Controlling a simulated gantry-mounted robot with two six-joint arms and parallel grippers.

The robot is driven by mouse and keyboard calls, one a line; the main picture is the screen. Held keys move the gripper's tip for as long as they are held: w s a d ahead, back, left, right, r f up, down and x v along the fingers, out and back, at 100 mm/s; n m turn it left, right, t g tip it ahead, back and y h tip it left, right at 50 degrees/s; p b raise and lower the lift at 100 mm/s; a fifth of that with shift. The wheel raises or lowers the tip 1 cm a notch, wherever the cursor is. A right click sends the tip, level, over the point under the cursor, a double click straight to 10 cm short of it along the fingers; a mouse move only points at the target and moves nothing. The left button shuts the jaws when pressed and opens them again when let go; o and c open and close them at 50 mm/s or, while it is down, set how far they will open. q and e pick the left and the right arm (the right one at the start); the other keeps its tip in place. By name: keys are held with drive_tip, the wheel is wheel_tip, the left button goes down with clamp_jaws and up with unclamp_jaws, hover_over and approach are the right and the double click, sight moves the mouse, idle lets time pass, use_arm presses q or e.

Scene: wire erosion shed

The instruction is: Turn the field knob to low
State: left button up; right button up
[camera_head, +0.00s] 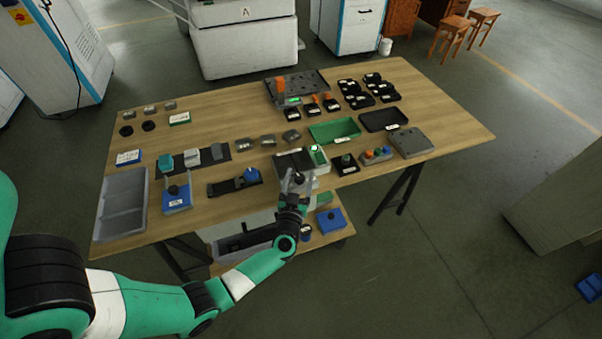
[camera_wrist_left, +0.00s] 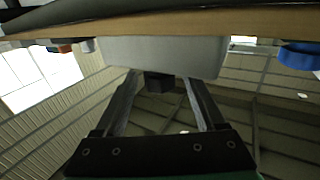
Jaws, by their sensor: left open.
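A grey instrument box (camera_head: 309,183) with a dark top and a small green-lit part stands at the table's front edge. In the left wrist view the box (camera_wrist_left: 115,50) is pale, with a dark knob (camera_wrist_left: 158,84) on the face toward me. The knob also shows small in the head view (camera_head: 299,178); its pointer and any markings are too small to read. My left gripper (camera_head: 298,174) is open at the front of the box. In the left wrist view its fingers (camera_wrist_left: 161,78) stand on either side of the knob, with gaps showing. My right gripper is not in view.
A green tray (camera_head: 335,130) lies behind.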

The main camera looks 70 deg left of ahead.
sight(301, 169)
use_arm(q)
drive_tip(key=b+x, duration=0.1)
drive_tip(key=x, duration=0.2)
drive_tip(key=shift+w+a, duration=0.1)
drive_tip(key=shift+a, duration=0.05)
clamp_jaws()
